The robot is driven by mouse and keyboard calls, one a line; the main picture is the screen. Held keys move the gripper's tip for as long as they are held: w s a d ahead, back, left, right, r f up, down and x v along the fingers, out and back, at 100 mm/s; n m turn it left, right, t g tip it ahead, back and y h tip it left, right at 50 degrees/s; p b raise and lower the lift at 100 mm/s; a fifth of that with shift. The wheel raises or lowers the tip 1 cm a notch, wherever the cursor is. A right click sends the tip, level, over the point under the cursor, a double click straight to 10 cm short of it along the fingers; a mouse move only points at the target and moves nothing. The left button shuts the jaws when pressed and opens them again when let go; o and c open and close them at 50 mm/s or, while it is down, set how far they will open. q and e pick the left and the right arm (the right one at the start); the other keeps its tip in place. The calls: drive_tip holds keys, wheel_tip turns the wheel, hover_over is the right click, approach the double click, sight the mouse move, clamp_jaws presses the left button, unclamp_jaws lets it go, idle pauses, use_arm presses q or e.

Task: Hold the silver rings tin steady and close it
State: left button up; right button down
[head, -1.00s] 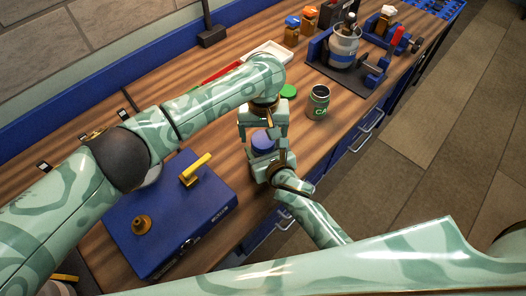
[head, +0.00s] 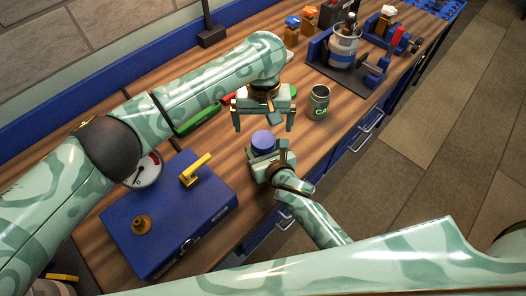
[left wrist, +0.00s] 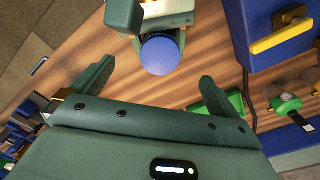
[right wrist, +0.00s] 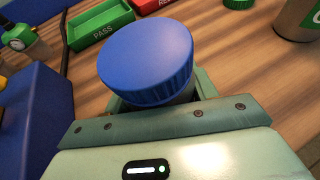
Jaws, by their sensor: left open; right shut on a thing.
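The tin with the blue lid (head: 263,141) stands in my right gripper (head: 264,160); only a little of its body shows below the lid in the right wrist view, and its label is hidden. The blue lid (right wrist: 147,60) sits on top of the tin, and I cannot tell how tight it is. My right gripper is shut on the tin's body. My left gripper (head: 263,126) is open and empty, above and beyond the lid, clear of it. In the left wrist view the lid (left wrist: 160,54) shows ahead of the spread fingers.
An open silver tin with a green label (head: 318,102) stands to the right. A blue box with a yellow handle (head: 165,225) stands at the left front. A green tray marked PASS (right wrist: 100,22) and a red tray (right wrist: 150,5) lie behind. A holder with a silver pot (head: 344,50) is farther right.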

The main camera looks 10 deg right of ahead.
use_arm(q)
wheel_tip(320, 180, up, 11)
idle(0.3)
use_arm(e)
drive_tip(key=shift+c, duration=2)
unclamp_jaws()
use_arm(q)
wheel_tip(320, 180, up, 3)
drive_tip(key=shift+f+p, duration=0.1)
drive_tip(key=shift+p, duration=1.15)
use_arm(e)
drive_tip(key=v, duration=1.6)
drive_tip(key=shift+r, duration=0.2)
